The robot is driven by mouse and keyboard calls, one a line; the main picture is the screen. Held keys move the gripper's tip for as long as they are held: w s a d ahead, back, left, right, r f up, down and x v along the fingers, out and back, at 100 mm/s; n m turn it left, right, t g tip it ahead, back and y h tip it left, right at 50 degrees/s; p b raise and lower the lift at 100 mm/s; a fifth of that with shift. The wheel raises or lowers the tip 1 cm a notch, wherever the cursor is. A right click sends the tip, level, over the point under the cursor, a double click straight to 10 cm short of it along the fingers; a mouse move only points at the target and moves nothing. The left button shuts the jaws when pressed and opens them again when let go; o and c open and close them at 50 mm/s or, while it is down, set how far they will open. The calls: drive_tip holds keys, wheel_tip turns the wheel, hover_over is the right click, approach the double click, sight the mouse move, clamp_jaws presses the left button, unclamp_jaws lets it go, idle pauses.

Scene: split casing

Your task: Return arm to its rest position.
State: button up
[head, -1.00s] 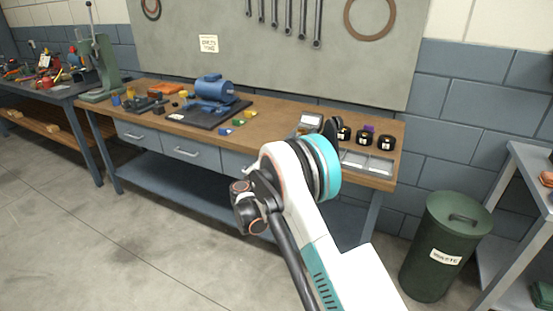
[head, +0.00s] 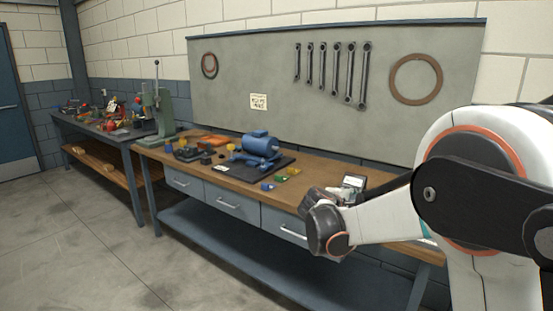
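My arm fills the right side of the head view, with a large white shoulder-like joint ringed in orange and a dark link across it. A white link runs left from it to a dark wrist joint in front of the bench. My gripper (head: 325,197) is at that end, small and mostly hidden by the wrist. Its fingers cannot be made out, nor whether it holds anything. It appears in front of the workbench (head: 330,172) near the bench's front edge; its height above the top is unclear.
A blue motor (head: 258,148) sits on a dark plate (head: 245,171), with small yellow, blue and green parts beside it. A small screen device (head: 354,182) stands behind my wrist. A green press (head: 160,112) and a second bench (head: 110,132) are left. The floor (head: 85,235) in front is clear.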

drive_tip(key=s+d+r+m+g+y, duration=0.1)
drive_tip(key=s+r+m+y, duration=0.15)
drive_tip(key=s, duration=0.85)
drive_tip(key=s+d+r+m+g+y, duration=0.15)
drive_tip(key=s+m, duration=0.25)
drive_tip(key=s, duration=0.7)
drive_tip(key=s+a+f+m+y, duration=0.2)
drive_tip(key=s, duration=0.8)
drive_tip(key=s+a+f+m+y, duration=0.2)
drive_tip(key=s+a+f+m, duration=0.1)
drive_tip(key=s, duration=0.7)
drive_tip(key=shift+a+f+g, duration=0.2)
drive_tip(key=shift+a+g, duration=0.15)
drive_tip(key=shift+g, duration=0.1)
